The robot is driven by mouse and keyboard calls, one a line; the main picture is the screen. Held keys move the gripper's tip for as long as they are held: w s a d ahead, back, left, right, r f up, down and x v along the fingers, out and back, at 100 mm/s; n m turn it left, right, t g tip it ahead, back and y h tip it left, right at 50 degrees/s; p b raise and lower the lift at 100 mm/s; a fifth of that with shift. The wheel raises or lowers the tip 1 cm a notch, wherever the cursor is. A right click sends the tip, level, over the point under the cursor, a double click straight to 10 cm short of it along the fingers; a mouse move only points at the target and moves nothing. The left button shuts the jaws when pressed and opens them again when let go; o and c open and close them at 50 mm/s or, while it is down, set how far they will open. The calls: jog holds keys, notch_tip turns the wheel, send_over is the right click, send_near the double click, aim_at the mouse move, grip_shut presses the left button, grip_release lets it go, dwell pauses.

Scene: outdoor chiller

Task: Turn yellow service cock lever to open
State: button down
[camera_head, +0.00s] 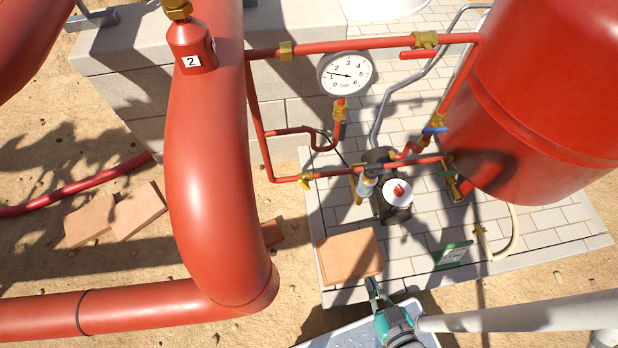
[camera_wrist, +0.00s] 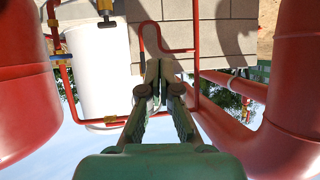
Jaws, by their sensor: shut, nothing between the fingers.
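A small yellow lever (camera_head: 305,182) shows at the lower left corner of the thin red pipe loop. Another yellow, lever-like part (camera_head: 356,190) hangs beside the pump; which one is the service cock lever I cannot tell for certain. My gripper (camera_head: 372,285) is low in the head view, in front of the paved base and apart from both yellow parts. In the wrist view my gripper (camera_wrist: 160,70) is shut and empty, its fingertips together. That view is upside down; a yellow-brass fitting (camera_wrist: 110,119) on a red pipe shows left of the fingers.
A thick red pipe (camera_head: 205,170) stands left, a large red tank (camera_head: 555,90) right. A blue-handled valve (camera_head: 434,130) and a dark pump (camera_head: 392,205) are between. A terracotta slab (camera_head: 350,256) lies near my gripper.

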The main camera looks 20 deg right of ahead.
jog(key=w+d+f+m+g+y, duration=0.15)
jog(key=w+f+g, duration=0.25)
jog(key=w+f, duration=1.55)
jog(key=w+d+r+n+g+y, duration=0.1)
jog(key=w+d+g, duration=0.15)
jog(key=w, duration=0.75)
jog(key=w+d+r+g+y, duration=0.1)
jog(key=w+d+r+y, duration=0.15)
jog(key=w, duration=0.85)
send_over(309, 188)
jog(key=shift+h, duration=0.4)
jog(key=shift+d+f, duration=0.1)
jog(key=shift+f, duration=5.25)
